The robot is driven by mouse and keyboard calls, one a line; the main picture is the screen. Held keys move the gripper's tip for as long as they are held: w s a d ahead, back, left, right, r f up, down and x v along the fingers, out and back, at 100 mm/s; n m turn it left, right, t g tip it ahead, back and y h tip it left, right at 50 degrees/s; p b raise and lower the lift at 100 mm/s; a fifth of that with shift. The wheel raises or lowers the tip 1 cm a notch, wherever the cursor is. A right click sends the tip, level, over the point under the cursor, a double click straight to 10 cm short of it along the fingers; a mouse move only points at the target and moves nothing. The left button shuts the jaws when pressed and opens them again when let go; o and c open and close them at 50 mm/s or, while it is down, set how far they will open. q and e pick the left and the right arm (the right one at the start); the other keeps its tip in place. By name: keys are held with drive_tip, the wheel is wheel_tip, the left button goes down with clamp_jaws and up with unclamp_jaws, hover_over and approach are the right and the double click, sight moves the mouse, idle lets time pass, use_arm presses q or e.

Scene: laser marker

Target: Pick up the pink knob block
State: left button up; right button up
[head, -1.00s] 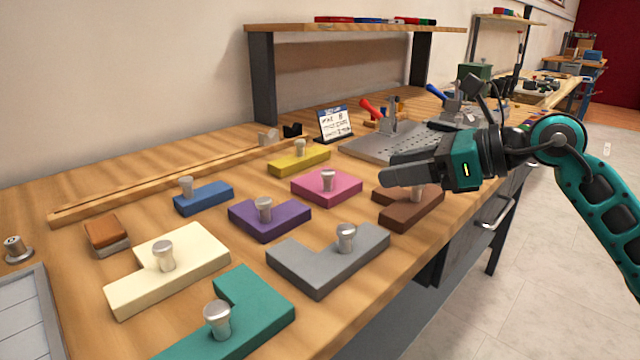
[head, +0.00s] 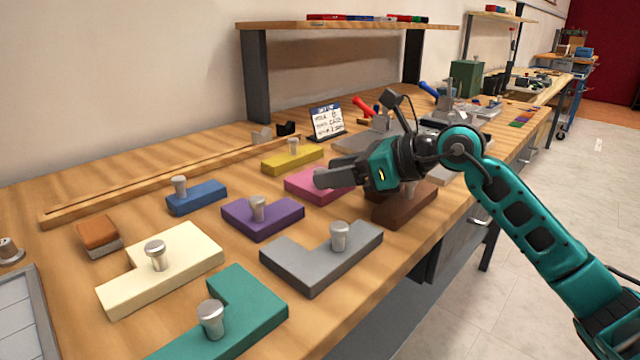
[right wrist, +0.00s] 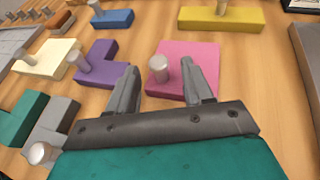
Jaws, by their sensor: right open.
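The pink knob block (head: 305,184) lies on the wooden bench, partly hidden behind my right gripper (head: 322,178) in the head view. In the right wrist view the pink block (right wrist: 196,56) lies ahead of the gripper, and its metal knob (right wrist: 158,66) stands in the gap between the two fingers. My right gripper (right wrist: 166,78) is open and empty, with its fingers apart on either side of the knob in that picture. I cannot tell whether the fingertips are level with the knob. My left gripper is not in view.
Close around are the purple block (head: 262,220), yellow block (head: 290,160), brown block (head: 405,205) and grey block (head: 310,265), each with a knob or partly hidden. A wooden rail (head: 150,188) runs behind. A small sign (head: 326,121) stands at the back.

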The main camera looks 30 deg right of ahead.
drive_tip(key=shift+x, duration=0.85)
drive_tip(key=shift+f, duration=0.1)
drive_tip(key=shift+c, duration=0.2)
clamp_jaws()
idle(0.5)
